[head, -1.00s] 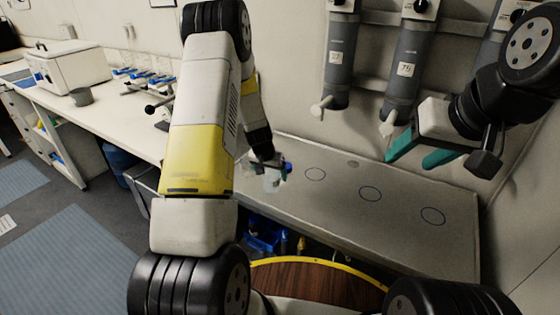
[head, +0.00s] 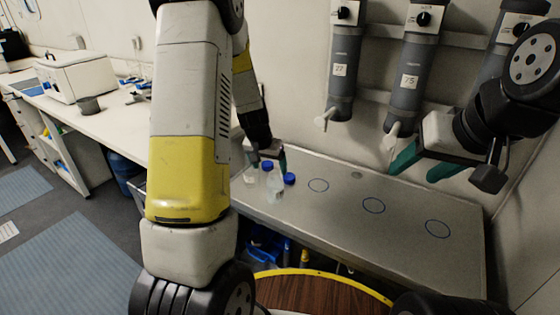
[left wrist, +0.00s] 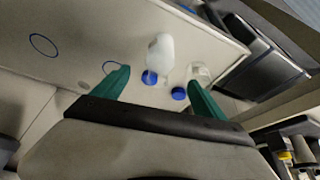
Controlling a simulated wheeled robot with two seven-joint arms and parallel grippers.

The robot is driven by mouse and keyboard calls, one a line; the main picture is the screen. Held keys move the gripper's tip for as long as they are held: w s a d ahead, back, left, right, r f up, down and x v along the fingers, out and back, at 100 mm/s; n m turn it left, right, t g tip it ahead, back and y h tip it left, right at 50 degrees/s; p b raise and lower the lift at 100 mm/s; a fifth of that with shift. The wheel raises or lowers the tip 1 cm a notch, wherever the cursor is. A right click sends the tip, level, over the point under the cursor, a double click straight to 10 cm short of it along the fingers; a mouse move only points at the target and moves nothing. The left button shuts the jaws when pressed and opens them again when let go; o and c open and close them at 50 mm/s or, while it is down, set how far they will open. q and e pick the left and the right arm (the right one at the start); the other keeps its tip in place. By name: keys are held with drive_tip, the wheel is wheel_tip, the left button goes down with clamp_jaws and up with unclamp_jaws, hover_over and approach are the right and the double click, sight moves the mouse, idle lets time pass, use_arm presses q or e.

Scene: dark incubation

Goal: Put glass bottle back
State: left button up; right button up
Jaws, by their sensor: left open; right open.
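A pale bottle (head: 275,189) with a blue cap (head: 289,179) is at the left end of the grey bench. A clear bottle (head: 250,174) is just left of it, with another blue cap (head: 267,165) close by. In the left wrist view, the pale bottle (left wrist: 161,50) and the clear bottle (left wrist: 199,72) lie beyond my fingertips, caps toward me. My left gripper (head: 267,159) is open, close behind and above the bottles; its green fingers (left wrist: 159,84) are spread with nothing held. My right gripper (head: 421,163) is open and empty, above the bench at the right.
Blue rings (head: 373,205) mark clear spots on the grey bench (head: 335,210). Grey dispensers (head: 411,82) with pale spouts hang on the wall above, close to my right gripper. A white counter (head: 120,118) with a white box (head: 75,78) stands at the left.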

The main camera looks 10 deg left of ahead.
use_arm(q)
drive_tip(key=s+d+r+h, duration=0.1)
drive_tip(key=s+d+r, duration=0.1)
drive_tip(key=s+r, duration=0.45)
drive_tip(key=s+d+r, duration=0.2)
drive_tip(key=s+r, duration=0.1)
drive_tip(key=r, duration=0.6)
drive_tip(key=s+r, duration=0.4)
drive_tip(key=s, duration=0.5)
drive_tip(key=s+d+r+n+t, duration=0.1)
drive_tip(key=s+r, duration=0.3)
drive_tip(key=s, duration=0.6)
drive_tip(key=shift+d+r+t, duration=0.25)
drive_tip(key=shift+t, duration=0.05)
